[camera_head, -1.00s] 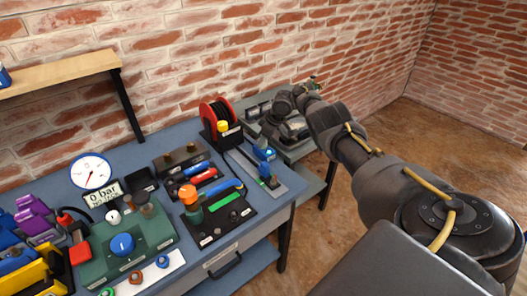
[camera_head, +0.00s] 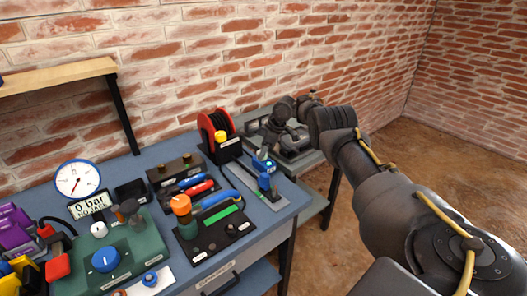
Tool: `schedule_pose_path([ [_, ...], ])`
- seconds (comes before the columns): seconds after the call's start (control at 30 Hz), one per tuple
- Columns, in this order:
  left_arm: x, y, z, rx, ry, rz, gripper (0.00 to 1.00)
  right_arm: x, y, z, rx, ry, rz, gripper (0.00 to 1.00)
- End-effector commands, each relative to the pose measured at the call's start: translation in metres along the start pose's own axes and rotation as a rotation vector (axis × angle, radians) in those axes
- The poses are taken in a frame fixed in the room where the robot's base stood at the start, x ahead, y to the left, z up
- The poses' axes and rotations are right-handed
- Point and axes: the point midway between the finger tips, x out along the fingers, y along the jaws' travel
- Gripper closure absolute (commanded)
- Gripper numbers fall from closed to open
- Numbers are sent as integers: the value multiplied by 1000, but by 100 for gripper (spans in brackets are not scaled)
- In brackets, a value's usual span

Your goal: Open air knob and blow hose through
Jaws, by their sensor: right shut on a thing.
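My right gripper (camera_head: 264,150) reaches over the right end of the bench, pointing down just above a small blue fitting (camera_head: 266,183) on a grey strip. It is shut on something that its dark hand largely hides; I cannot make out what. A red reel (camera_head: 205,125) with dark hose wound on it stands left of the gripper, at the back. A blue knob (camera_head: 105,260) sits on a green panel (camera_head: 140,255) at the lower left. The gauge (camera_head: 77,180) above it has a sign reading 0 bar, NO JACK (camera_head: 90,206). My left gripper is not in view.
A black board (camera_head: 214,240) with an orange-capped part (camera_head: 181,206) and a blue-handled tool lies mid-bench. Purple and yellow blocks crowd the left. A grey side table (camera_head: 318,160) stands at right. A wooden shelf (camera_head: 50,80) projects from the brick wall.

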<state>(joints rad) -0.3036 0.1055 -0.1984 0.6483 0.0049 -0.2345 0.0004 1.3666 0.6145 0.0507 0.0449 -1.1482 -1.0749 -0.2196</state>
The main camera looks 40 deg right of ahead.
Motion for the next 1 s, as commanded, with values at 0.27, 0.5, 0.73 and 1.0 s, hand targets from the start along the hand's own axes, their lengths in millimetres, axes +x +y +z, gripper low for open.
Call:
schedule_pose_path([
  [0.27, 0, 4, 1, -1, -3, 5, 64, 1, 0, 1, 1, -2, -1, 41],
  [0.5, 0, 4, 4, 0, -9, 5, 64, -3, 0, 0, 0, 0, 1, 41],
  [0.73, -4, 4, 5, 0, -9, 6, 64, -40, 1, -1, 0, 2, 3, 41],
  [1.0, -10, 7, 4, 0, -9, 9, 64, -90, 0, 0, 1, 0, 0, 41],
])
